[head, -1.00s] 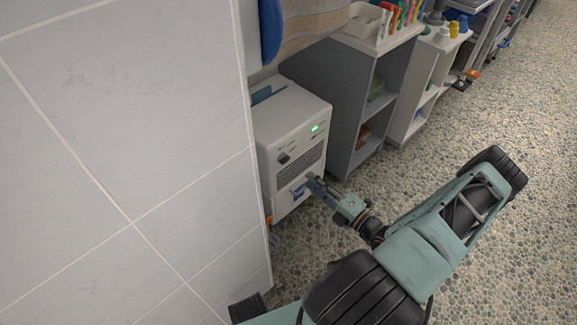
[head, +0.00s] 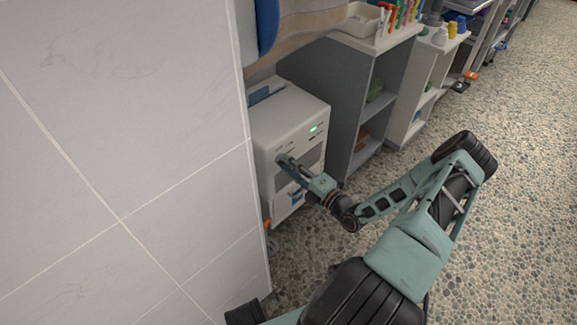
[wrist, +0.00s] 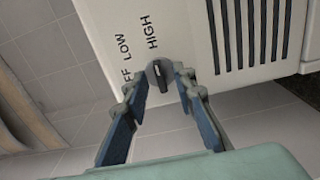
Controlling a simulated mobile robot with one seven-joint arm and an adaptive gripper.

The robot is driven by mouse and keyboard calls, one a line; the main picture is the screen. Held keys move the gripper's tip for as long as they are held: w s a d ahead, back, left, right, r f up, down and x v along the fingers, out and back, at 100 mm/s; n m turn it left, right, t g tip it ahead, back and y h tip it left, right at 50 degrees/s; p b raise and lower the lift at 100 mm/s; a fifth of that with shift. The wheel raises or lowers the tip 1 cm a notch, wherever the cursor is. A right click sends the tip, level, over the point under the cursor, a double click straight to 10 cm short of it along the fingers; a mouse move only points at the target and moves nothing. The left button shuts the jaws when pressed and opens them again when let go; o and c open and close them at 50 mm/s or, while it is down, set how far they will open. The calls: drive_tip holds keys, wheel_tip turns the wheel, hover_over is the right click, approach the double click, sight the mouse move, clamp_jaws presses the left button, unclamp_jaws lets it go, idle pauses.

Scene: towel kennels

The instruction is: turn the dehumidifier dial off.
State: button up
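The dehumidifier (head: 290,112) is a white box standing beside the tiled wall, with a lit green indicator on its front. Its dark dial (wrist: 160,76) shows in the wrist view beside the printed words LOW, HIGH and a partly hidden OFF. The dial's raised grip is seen close up; I cannot tell for certain which word it points to. My gripper (head: 284,163) is at the dehumidifier's front and covers the dial in the head view. In the wrist view its two blue fingers are spread apart, one on each side of the dial. Firm contact is not clear.
A tiled wall (head: 120,150) stands close on the left. Grey and white shelf units (head: 345,95) stand right of the dehumidifier. Vent slots (wrist: 250,30) lie beside the dial. The pebbled floor (head: 530,130) on the right is clear.

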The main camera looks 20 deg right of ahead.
drive_tip(key=shift+c, duration=0.4)
clamp_jaws()
drive_tip(key=shift+n+p, duration=0.3)
drive_tip(key=shift+n, duration=0.2)
drive_tip(key=n+p, duration=0.6)
drive_tip(key=n, duration=1)
drive_tip(key=shift+s+n+p, duration=0.1)
drive_tip(key=shift+n+p, duration=0.2)
drive_tip(key=shift+n, duration=0.1)
drive_tip(key=shift+f, duration=0.1)
drive_tip(key=shift+o, duration=0.4)
unclamp_jaws()
